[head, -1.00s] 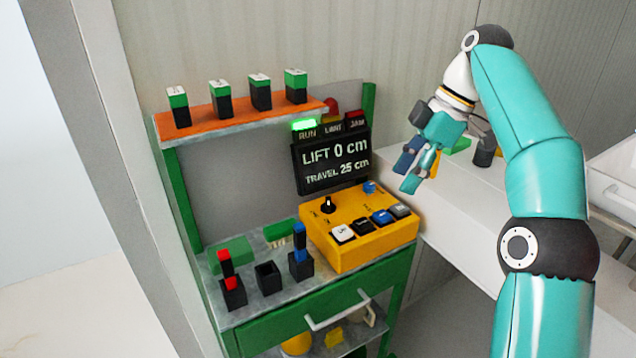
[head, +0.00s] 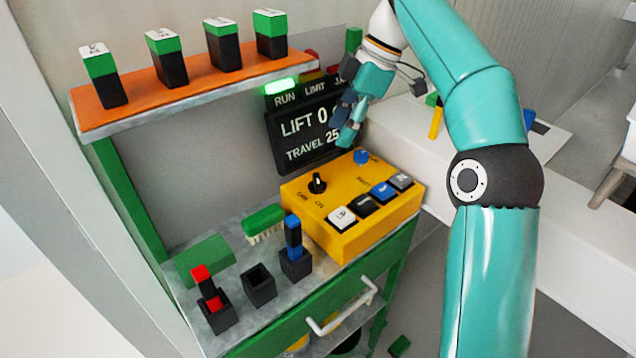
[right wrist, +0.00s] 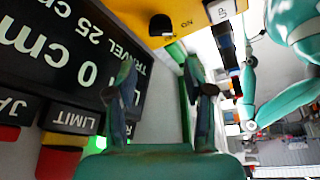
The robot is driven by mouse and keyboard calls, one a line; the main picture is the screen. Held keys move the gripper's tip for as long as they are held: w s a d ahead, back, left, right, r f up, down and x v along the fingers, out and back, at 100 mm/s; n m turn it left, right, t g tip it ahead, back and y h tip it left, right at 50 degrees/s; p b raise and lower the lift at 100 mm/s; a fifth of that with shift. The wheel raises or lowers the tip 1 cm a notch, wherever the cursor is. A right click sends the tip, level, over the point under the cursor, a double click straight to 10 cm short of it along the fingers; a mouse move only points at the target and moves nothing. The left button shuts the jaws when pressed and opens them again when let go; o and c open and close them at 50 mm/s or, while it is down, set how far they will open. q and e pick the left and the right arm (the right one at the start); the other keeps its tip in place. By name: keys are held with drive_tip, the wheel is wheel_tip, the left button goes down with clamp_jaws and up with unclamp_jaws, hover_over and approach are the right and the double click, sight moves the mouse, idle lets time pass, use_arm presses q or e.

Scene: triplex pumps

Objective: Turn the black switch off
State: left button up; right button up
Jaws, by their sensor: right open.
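The black switch (head: 317,183) is a small knob on top of the yellow control box (head: 350,233), at its back left, with small labels beside it. Which label it points at is too small to tell. In the right wrist view a black knob (right wrist: 160,25) shows on the yellow panel near an "ON" label, beyond the fingertips. My right gripper (head: 348,122) is open and empty, above and behind the box, in front of the display's right part and apart from the switch. It also shows in the right wrist view (right wrist: 160,72). My left gripper is not in view.
The black display (head: 300,137) stands close behind the box under a lit green RUN lamp (head: 280,86). A blue knob (head: 361,157) and several buttons share the box top. An orange shelf (head: 190,92) holds several green-black blocks. Small holders stand left of the box.

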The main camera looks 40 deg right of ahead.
sight(317, 178)
drive_tip(key=b+x, duration=0.4)
drive_tip(key=x, duration=0.6)
drive_tip(key=shift+a+f, duration=0.25)
drive_tip(key=shift+f, duration=0.25)
drive_tip(key=c, duration=0.9)
